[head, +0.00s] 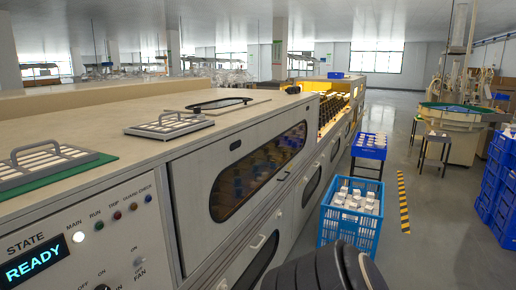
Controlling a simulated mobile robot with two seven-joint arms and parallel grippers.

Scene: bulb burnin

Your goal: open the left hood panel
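The left hood panel (195,195) is a light panel on the front of the long machine, with a dark, slanted window (258,170) through which rows of bulbs show dimly. It appears closed, flush with the machine's front. A small dark oval fitting (235,145) sits near its top edge. Neither of my grippers is in view; only a dark, ribbed part, likely of my own arm, shows at the bottom edge.
A control box (85,235) with a READY display is at the lower left. Handled trays (168,126) lie on the machine top. A blue crate (350,225) of white pieces stands right of the machine. Open grey floor (445,225) lies beyond a striped strip.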

